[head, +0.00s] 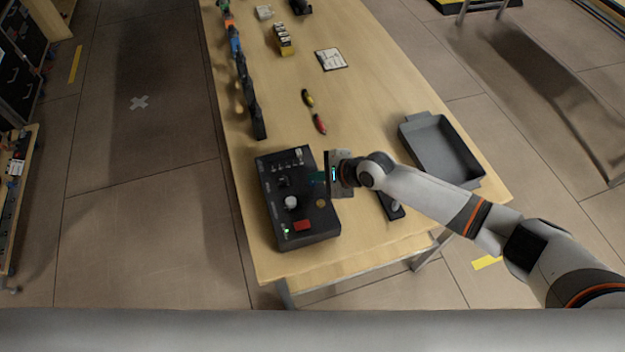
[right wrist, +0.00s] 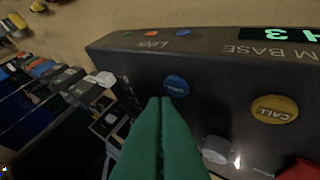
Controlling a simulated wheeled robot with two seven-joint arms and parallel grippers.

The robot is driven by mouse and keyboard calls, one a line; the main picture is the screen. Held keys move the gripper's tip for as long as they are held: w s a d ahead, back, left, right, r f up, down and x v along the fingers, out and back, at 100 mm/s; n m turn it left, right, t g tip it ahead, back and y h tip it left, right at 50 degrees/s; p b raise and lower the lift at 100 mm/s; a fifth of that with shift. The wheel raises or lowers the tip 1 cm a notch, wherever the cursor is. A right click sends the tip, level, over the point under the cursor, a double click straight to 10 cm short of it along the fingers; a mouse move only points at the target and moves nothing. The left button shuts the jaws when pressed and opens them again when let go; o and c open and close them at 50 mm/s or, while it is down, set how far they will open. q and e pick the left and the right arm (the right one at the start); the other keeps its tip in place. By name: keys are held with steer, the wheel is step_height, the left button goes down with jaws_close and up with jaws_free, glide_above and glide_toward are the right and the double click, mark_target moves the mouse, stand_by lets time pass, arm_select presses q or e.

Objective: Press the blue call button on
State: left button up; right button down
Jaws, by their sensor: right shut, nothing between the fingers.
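A dark control box (head: 268,205) sits on the near left part of the wooden table, its sloped panel facing up. The right wrist view shows the round blue call button (right wrist: 176,85) on this box (right wrist: 215,70). My right gripper (head: 319,177) is over the box's right side in the head view. Its green fingers (right wrist: 160,103) are shut with nothing between them, their tips just beside the blue button. I cannot tell whether they touch it. The blue button is not clear in the head view, near the gripper. My left gripper is not in view.
A yellow call button (right wrist: 274,109), a pale knob (head: 291,202) and a red button (head: 303,225) are on the same panel. A grey tray (head: 408,128) stands to the right, beyond my arm. Two small tools (head: 319,124) lie on the table behind the box.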

steer(key=shift+f, duration=0.15)
steer(key=shift+f, duration=0.25)
steer(key=shift+f, duration=0.15)
stand_by(0.4)
steer(key=shift+r+p, duration=0.6)
steer(key=shift+p, duration=0.2)
step_height(320, 180, up, 6)
steer(key=p, duration=0.6)
